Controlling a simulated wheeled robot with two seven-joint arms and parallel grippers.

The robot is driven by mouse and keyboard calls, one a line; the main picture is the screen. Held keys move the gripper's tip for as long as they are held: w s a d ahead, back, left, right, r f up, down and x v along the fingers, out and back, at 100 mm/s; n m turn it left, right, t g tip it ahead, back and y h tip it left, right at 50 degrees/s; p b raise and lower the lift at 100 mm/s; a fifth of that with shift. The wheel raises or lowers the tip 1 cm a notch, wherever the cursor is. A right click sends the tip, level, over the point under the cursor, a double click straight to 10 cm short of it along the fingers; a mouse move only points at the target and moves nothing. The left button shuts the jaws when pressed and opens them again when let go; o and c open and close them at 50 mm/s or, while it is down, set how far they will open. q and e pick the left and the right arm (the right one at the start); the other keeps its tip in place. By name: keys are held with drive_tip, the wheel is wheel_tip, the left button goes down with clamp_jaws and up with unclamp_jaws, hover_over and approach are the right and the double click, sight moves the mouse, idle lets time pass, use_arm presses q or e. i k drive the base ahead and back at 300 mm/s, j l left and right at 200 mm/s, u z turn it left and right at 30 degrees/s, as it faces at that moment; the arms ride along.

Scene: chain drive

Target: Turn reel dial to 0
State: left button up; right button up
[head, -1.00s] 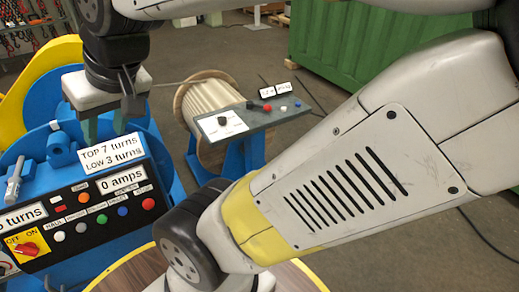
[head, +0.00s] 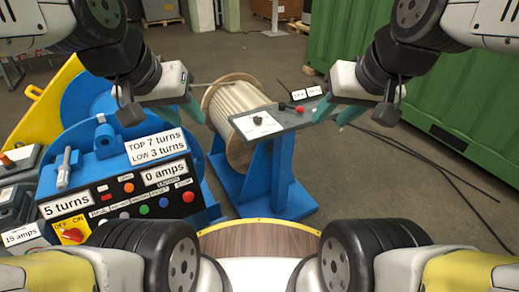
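The reel dial (head: 257,120) is a small dark knob on a white plate, on the grey control panel (head: 288,121) in front of the cable reel. Its marks are too small to read. My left gripper (head: 188,109) is to the left of the panel, with teal fingers apart and nothing between them. My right gripper (head: 336,111) is just beyond the panel's right end in the picture, its teal fingers apart and empty. Neither gripper touches the dial.
The wooden reel (head: 238,100) stands on a blue stand (head: 283,170). A blue winch console (head: 130,195) with labels "5 turns" and "0 amps" is at left. A green container (head: 440,100) is at right. Dark cables lie on the open floor at right.

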sight(257, 120)
drive_tip(key=i+j+z, duration=0.1)
drive_tip(key=i, duration=0.3)
drive_tip(key=i+j+z, duration=0.1)
drive_tip(key=i+j, duration=0.25)
drive_tip(key=i, duration=0.1)
